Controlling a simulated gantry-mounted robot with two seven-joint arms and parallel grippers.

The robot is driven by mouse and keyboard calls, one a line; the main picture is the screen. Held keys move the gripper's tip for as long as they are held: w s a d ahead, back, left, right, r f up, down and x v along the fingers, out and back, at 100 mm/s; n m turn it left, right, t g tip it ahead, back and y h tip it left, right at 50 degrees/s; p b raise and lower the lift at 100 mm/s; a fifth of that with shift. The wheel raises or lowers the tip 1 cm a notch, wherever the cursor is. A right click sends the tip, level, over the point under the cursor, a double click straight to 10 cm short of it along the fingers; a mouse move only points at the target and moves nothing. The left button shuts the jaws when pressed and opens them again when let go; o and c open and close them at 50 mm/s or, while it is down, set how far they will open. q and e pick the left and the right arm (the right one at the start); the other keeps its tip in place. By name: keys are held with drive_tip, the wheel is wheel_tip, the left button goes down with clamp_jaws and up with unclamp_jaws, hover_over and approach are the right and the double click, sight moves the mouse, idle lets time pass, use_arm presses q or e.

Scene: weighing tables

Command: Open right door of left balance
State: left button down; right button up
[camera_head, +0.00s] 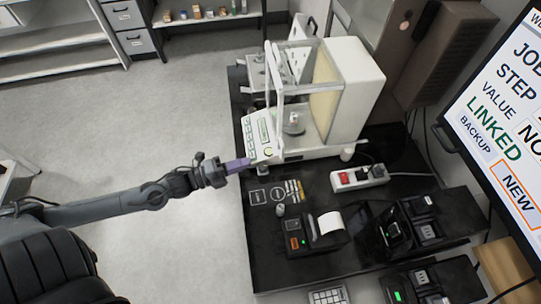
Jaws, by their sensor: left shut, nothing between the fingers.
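A white balance (357,88) with a clear-walled weighing chamber stands on the black table (262,232). Its keypad front (258,136) faces left in the picture. A small object (293,123) sits inside the chamber. The clear door on the side nearer me is hard to make out, and I cannot tell whether it stands open. My left gripper (243,165) has purple fingers, shut and empty. It is at the table's left edge, just below the keypad front in the picture; I cannot tell whether it touches the balance. My right gripper is not in view.
A power strip (359,178) with a red switch lies beside the balance. A small printer (317,233) and black devices (408,225) stand nearer me. A large monitor (505,110) is at the right. Open floor (160,120) lies left of the table.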

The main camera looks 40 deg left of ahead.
use_arm(q)
drive_tip(key=b+x, duration=0.1)
drive_tip(key=x, duration=0.8)
drive_tip(key=shift+w, duration=0.35)
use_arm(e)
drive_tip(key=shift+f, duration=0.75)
use_arm(q)
drive_tip(key=shift+d, duration=0.15)
